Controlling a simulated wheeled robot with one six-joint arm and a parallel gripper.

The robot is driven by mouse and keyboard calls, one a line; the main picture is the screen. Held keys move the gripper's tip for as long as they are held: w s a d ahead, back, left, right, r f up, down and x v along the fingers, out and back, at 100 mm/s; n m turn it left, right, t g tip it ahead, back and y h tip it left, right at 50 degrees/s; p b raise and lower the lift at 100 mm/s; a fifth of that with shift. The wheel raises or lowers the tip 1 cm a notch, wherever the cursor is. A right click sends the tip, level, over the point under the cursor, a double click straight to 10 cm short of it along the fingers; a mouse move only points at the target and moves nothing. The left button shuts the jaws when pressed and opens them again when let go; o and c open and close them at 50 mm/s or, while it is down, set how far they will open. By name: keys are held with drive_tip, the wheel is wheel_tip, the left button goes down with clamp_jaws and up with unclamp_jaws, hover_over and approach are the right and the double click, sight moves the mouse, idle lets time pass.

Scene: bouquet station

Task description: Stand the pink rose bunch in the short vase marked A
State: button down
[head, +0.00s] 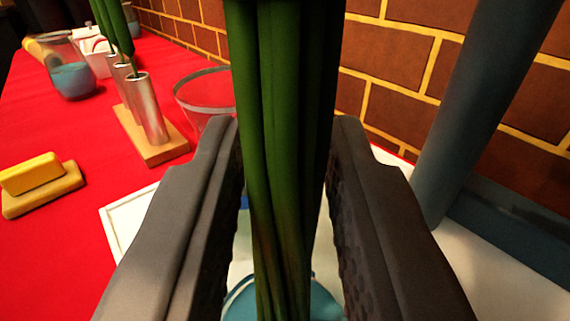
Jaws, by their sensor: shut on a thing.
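The green stems of the bunch (275,150) run upright through the middle of the view between the fingers of my gripper (285,210). My gripper is shut on these stems. The flower heads are above the frame, so I cannot see their colour. The lower stem ends come down over a round teal shape (238,301) at the bottom edge; I cannot tell if they are inside it or above it. A clear glass vessel with a wide rim (205,108) stands behind my left finger, partly hidden. No letter A is readable on either.
A wooden block with metal tubes (150,115) holding green stems stands at left. A yellow block on a wooden base (40,178) lies farther left. A glass with blue contents (72,78) is behind. A brick wall (400,60) and grey-blue post (480,110) stand right.

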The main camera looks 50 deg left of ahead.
drive_tip(key=shift+f, duration=0.5)
idle(0.8)
drive_tip(key=c, duration=1.1)
unclamp_jaws()
drive_tip(key=shift+c, duration=0.2)
drive_tip(key=v, duration=1.7)
drive_tip(key=s+d+r+m+t+h, duration=0.2)
drive_tip(key=s+d+r+t+h, duration=0.15)
drive_tip(key=r, duration=0.35)
drive_tip(key=s+d+r+m+t+h, duration=0.25)
drive_tip(key=r+h, duration=0.25)
drive_tip(key=r, duration=0.3)
drive_tip(key=s+d+r+m+h, duration=0.1)
drive_tip(key=s+r+m+h, duration=0.1)
drive_tip(key=s, duration=0.6)
drive_tip(key=s+d+r+m+h, duration=0.1)
drive_tip(key=s+r+m+h, duration=0.1)
drive_tip(key=s, duration=0.7)
drive_tip(key=shift+s+r+m+g+h, duration=0.2)
drive_tip(key=shift+r+m+g+h, duration=0.15)
drive_tip(key=shift+m+g, duration=0.1)
